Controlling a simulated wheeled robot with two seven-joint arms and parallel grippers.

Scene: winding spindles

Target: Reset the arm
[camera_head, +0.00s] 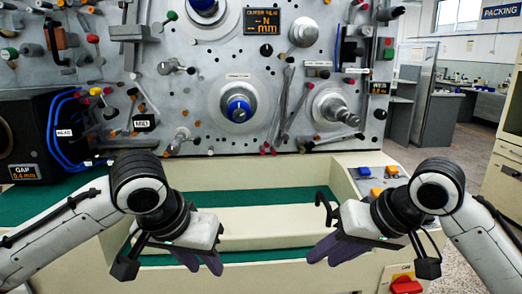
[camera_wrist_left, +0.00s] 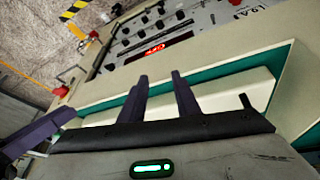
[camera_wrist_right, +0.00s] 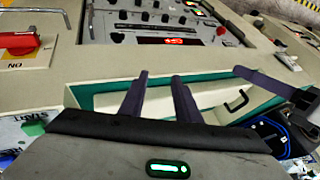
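My left gripper (camera_head: 203,264) is in front of the winding machine, over the cream and green trough at its front. Its two dark purple fingers point down and stand apart with nothing between them, as the left wrist view (camera_wrist_left: 159,78) shows. My right gripper (camera_head: 330,259) is at a similar height to the right. Its purple fingers are also apart and empty in the right wrist view (camera_wrist_right: 159,78). The machine's grey panel (camera_head: 185,85) carries a blue-ringed spindle (camera_head: 238,107) and a metal spindle (camera_head: 335,107). Both grippers are clear of the spindles.
The trough has a green lining (camera_head: 245,200) and looks empty. A red switch (camera_head: 404,285) and coloured buttons (camera_head: 377,191) sit on the right. A black box with blue cables (camera_head: 35,135) stands at the left. A grey cabinet (camera_head: 420,90) is behind right.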

